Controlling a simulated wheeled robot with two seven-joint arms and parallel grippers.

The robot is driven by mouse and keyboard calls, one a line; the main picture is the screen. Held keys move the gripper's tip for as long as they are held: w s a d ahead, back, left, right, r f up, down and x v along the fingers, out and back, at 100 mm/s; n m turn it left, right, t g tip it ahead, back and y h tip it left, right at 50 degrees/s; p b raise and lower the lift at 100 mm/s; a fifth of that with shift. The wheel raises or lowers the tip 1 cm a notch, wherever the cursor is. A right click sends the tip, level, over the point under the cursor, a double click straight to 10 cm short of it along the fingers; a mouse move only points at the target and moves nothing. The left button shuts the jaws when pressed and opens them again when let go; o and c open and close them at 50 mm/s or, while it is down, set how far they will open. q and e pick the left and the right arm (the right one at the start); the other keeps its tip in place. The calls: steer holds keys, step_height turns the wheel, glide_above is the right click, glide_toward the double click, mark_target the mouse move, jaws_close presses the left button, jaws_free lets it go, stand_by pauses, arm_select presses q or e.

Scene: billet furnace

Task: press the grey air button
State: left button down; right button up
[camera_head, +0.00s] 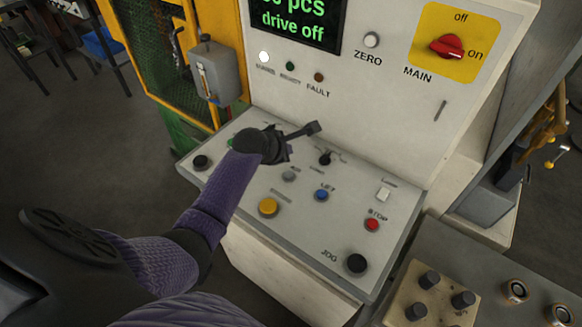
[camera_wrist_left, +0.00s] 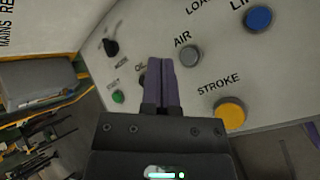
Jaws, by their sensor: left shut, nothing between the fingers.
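The grey air button (camera_head: 289,175) is a small round button on the sloped control panel, between the yellow button and the row behind it. In the left wrist view the grey air button (camera_wrist_left: 190,56) sits under the label AIR, right of my fingertips. My left gripper (camera_head: 280,152) is over the panel, just behind and left of the button. Its fingers (camera_wrist_left: 160,65) are together and empty. They appear beside the button, not covering it; their height above the panel is hard to tell. My right gripper is not in view.
Near the air button are the yellow stroke button (camera_head: 268,207) and the blue button (camera_head: 321,195). A red stop button (camera_head: 372,224) and a black jog knob (camera_head: 356,263) are farther right. A black selector (camera_head: 325,158) stands behind. The upright cabinet face rises beyond the panel.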

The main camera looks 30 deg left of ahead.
mark_target(287, 176)
arm_select(q)
steer(key=shift+w+a+r+n, duration=0.4)
steer(key=shift+w+n, duration=0.15)
steer(key=shift+n, duration=0.25)
steer(key=shift+f, duration=0.15)
step_height(287, 176, down, 8)
steer(key=b, duration=0.9)
steer(key=shift+f, duration=0.35)
stand_by(0.8)
